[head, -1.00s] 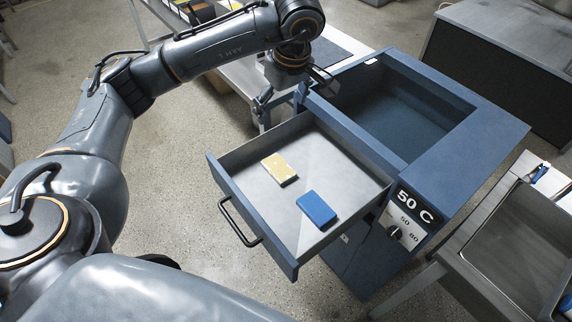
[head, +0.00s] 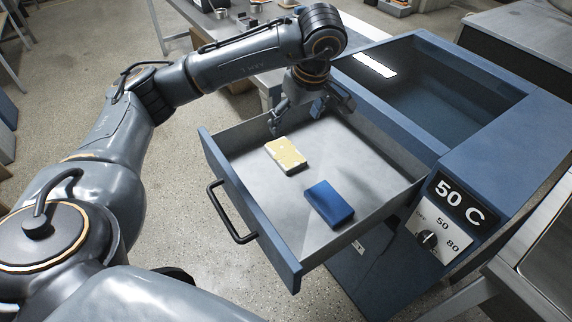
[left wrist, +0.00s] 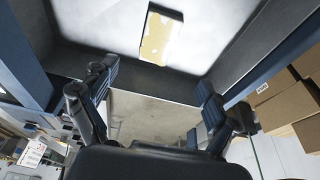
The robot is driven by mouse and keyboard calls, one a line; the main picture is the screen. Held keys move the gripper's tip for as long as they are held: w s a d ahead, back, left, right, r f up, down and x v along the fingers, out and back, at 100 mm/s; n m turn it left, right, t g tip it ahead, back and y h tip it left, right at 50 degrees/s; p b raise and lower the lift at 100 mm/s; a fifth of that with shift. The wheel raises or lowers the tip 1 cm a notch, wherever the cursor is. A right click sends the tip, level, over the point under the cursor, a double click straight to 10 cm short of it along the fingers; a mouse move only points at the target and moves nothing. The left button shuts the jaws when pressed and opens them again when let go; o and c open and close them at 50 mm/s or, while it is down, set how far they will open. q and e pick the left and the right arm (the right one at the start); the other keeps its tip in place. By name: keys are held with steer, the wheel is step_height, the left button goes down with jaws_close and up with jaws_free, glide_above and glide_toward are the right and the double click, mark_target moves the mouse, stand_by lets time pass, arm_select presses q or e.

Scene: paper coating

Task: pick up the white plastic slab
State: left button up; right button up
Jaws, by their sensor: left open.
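No plain white slab shows clearly. A slab with white edges and a patchy yellow top (head: 287,155) lies flat in the open drawer (head: 240,200), and it also shows at the top of the left wrist view (left wrist: 161,38). A blue slab (head: 329,203) lies apart from it, nearer the drawer's front right. My left gripper (head: 310,114) is open and empty above the drawer's far left side, just behind the yellow-topped slab. In the left wrist view its spread fingers (left wrist: 157,84) are short of that slab, with the drawer wall below them.
The drawer's walls and handle (head: 228,213) bound the space around the slabs. Cardboard boxes (left wrist: 285,98) show in the left wrist view.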

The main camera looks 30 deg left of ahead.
arm_select(q)
steer(key=b, duration=0.1)
glide_above(285, 152)
steer(key=s+d, duration=0.1)
steer(key=d, duration=0.1)
step_height(285, 152, down, 8)
steer(key=shift+f, duration=0.1)
steer(key=shift+p+x, duration=0.3)
steer(key=shift+x, duration=2.35)
steer(key=shift+w+a, duration=0.1)
steer(key=shift+w, duration=0.1)
steer(key=c, duration=1.3)
steer(key=shift+c, duration=0.2)
